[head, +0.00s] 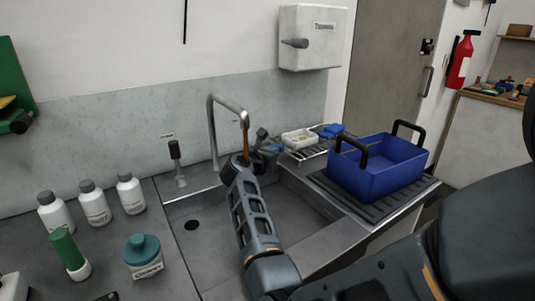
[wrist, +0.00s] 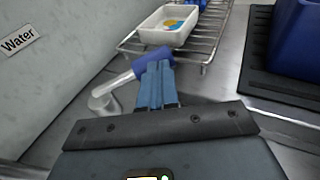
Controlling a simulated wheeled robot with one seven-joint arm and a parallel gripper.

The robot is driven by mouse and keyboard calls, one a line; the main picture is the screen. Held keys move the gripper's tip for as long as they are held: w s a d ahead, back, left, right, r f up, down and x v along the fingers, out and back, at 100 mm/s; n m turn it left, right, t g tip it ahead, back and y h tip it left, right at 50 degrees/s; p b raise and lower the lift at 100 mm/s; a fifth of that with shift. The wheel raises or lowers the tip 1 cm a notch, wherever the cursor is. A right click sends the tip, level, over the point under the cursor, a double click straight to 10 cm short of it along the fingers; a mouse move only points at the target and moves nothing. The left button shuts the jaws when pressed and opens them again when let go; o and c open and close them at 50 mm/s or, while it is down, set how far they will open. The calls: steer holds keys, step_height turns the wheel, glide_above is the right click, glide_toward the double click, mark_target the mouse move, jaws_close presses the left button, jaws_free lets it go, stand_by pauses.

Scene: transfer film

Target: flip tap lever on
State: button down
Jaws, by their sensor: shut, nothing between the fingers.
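The tap lever (wrist: 118,84) shows in the wrist view as a short metal arm with a blue grip (wrist: 151,59) at its end, rising to the right from a rounded metal base. My gripper (wrist: 157,68) is shut and empty, and its blue fingertips overlap the blue grip in this view. Whether they touch it I cannot tell. In the head view my gripper (head: 270,146) is at the back of the sink, just right of the tall metal tap spout (head: 212,130).
A wire rack (head: 312,152) with a white tray (head: 300,138) stands behind and right of the gripper. A blue crate (head: 378,173) with black handles is on the right drainer. White bottles (head: 95,206) stand at left. The sink basin (head: 205,250) looks empty.

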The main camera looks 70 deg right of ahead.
steer(key=shift+r+b+x, duration=0.15)
steer(key=shift+b+x, duration=0.1)
steer(key=shift+x, duration=0.6)
steer(key=shift+r+b+x, duration=0.15)
steer(key=shift+b+x, duration=0.1)
steer(key=shift+x, duration=0.6)
steer(key=shift+s+d, duration=0.15)
steer(key=shift+s, duration=0.15)
steer(key=b+v, duration=0.1)
steer(key=v, duration=0.7)
steer(key=shift+w, duration=0.15)
